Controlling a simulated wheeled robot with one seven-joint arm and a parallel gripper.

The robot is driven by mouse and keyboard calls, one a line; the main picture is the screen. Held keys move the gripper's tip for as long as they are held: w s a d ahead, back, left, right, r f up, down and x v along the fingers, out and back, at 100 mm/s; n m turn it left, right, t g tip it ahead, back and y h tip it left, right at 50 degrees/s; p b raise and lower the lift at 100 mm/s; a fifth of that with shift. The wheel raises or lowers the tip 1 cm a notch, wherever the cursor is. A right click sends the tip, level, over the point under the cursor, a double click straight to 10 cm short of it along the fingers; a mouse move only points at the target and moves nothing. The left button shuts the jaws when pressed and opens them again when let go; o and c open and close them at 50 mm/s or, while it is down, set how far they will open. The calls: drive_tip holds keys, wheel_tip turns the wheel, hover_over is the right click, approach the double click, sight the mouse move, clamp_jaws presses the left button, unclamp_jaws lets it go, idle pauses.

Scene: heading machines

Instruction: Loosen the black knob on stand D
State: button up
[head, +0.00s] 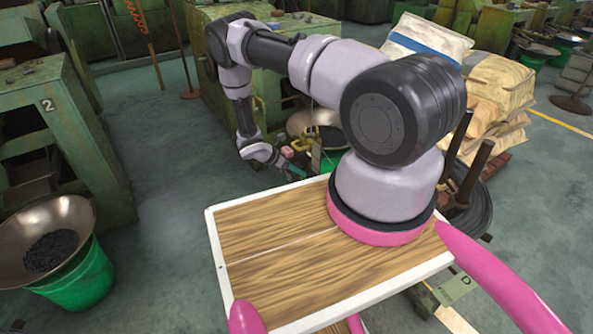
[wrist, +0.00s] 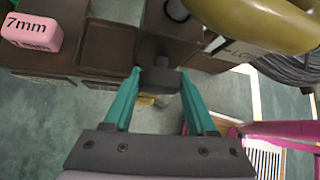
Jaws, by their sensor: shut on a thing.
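In the wrist view, the two teal fingers of my gripper (wrist: 160,73) stand on either side of a dark, blocky knob (wrist: 158,80) on a dark brown stand (wrist: 110,42). My gripper is shut on this knob. In the head view, my gripper (head: 297,171) is small and far off, beside the wooden tray, and the knob cannot be made out there. A card lettered D (head: 462,284) lies at the lower right of the head view. I cannot tell from these frames which letter the gripped stand bears.
A pink block marked 7mm (wrist: 34,32) sits on the stand's left, and an olive ring (wrist: 262,22) overhangs at right. A white-rimmed wooden tray (head: 270,245) is close in front. A pan on a green bucket (head: 80,285) stands left. Sacks (head: 495,85) and coiled wire (head: 475,212) are right.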

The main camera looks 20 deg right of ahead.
drive_tip(key=n+g+h, duration=0.1)
drive_tip(key=n+g, duration=0.1)
drive_tip(key=g, duration=0.1)
drive_tip(key=shift+w, duration=0.15)
drive_tip(key=shift+n+g+h, duration=0.6)
drive_tip(key=shift+n+g, duration=0.1)
drive_tip(key=shift+g, duration=0.6)
drive_tip(key=shift+w, duration=0.1)
drive_tip(key=o, duration=1.4)
drive_tip(key=shift+c, duration=0.2)
drive_tip(key=v, duration=1)
drive_tip(key=shift+w+a, duration=0.2)
drive_tip(key=shift+a, duration=0.15)
